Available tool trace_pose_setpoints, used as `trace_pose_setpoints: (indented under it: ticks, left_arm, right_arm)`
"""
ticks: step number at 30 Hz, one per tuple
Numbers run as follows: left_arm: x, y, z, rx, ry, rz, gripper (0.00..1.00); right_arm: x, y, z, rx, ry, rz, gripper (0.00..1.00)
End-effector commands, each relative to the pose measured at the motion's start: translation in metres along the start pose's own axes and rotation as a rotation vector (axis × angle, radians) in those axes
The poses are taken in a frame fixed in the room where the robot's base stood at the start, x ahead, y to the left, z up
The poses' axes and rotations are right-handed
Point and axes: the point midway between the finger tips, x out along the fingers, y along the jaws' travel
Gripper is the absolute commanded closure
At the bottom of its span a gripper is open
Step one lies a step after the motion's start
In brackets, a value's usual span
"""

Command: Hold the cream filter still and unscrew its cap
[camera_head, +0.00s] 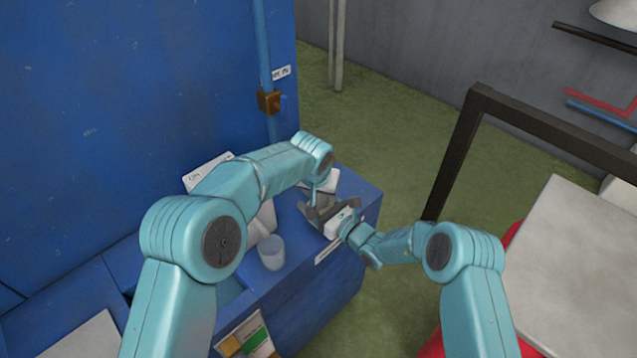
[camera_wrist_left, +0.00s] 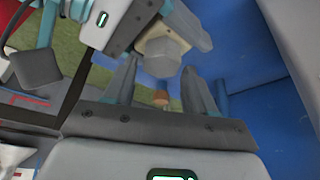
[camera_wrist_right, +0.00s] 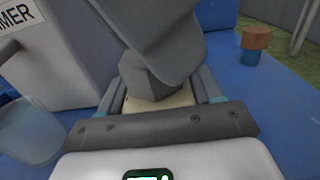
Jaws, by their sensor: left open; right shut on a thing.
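The cream filter (camera_wrist_left: 154,36) is between the fingers of my right gripper (camera_wrist_right: 162,92), which is shut on it. In the right wrist view a strip of the cream body (camera_wrist_right: 160,102) shows below the grey faceted cap (camera_wrist_right: 148,80). The cap also shows in the left wrist view (camera_wrist_left: 163,58), beyond and between the fingertips of my left gripper (camera_wrist_left: 160,82). My left gripper is open, and I cannot tell whether it touches the cap. In the head view both grippers meet above the blue bench, and they hide the filter.
A clear cup (camera_head: 271,254) stands on the blue bench (camera_head: 315,285), left of the grippers. A grey labelled block (camera_wrist_right: 60,60) is close behind the cup. A brown block with a blue part (camera_wrist_right: 256,42) stands beyond. A dark frame (camera_head: 455,150) rises at the right.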

Motion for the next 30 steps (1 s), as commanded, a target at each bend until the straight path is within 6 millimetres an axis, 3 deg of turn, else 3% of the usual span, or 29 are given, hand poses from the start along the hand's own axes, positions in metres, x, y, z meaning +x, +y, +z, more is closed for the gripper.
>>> trace_pose_setpoints:
  ticks: [4, 13, 14, 17, 18, 19, 20, 22, 24, 30]
  left_arm:
    - [0.012, -0.0004, 0.0002, -0.001, 0.0, 0.0, 0.45]
    - [0.0143, -0.0003, 0.0, -0.001, 0.001, 0.0, 0.45]
    - [0.0142, -0.0003, 0.0, 0.0, 0.001, 0.0, 0.51]
    - [0.0141, -0.0003, 0.0, -0.001, 0.001, 0.0, 0.84]
    - [0.0141, -0.0002, 0.0, 0.0, 0.001, 0.0, 0.87]
    - [0.0141, -0.0002, 0.0001, 0.0, 0.001, 0.0, 0.87]
    - [0.0141, -0.0002, 0.0, -0.001, 0.001, 0.0, 0.68]
    - [0.014, -0.0002, 0.0001, -0.001, 0.0, 0.0, 0.9]
    - [0.0139, -0.0001, 0.0, -0.002, 0.001, -0.001, 0.95]
    - [0.0143, 0.0015, 0.0001, -0.163, 0.0, -0.069, 0.95]
  right_arm:
    - [0.0, -0.0002, 0.0, 0.0, 0.0, 0.0, 0.91]
    - [0.0, -0.0002, 0.0, 0.0, 0.0, 0.0, 0.91]
    - [0.0, -0.0002, 0.0, 0.0, 0.0, 0.0, 0.91]
    - [0.0, -0.0002, 0.0, 0.0, 0.0, 0.0, 0.91]
    - [0.0, -0.0002, 0.0, 0.0, 0.0, 0.0, 0.91]
    - [0.0, -0.0002, 0.0001, 0.0, 0.0, 0.0, 0.91]
    - [0.0, -0.0003, 0.0001, 0.0, 0.0, -0.001, 0.91]
    - [0.0, -0.0003, 0.0001, 0.0, 0.0, -0.001, 0.91]
    - [0.0, -0.0003, 0.0001, 0.0, 0.0, -0.001, 0.91]
    - [0.0, -0.0004, 0.0002, 0.0, 0.0, -0.001, 0.91]
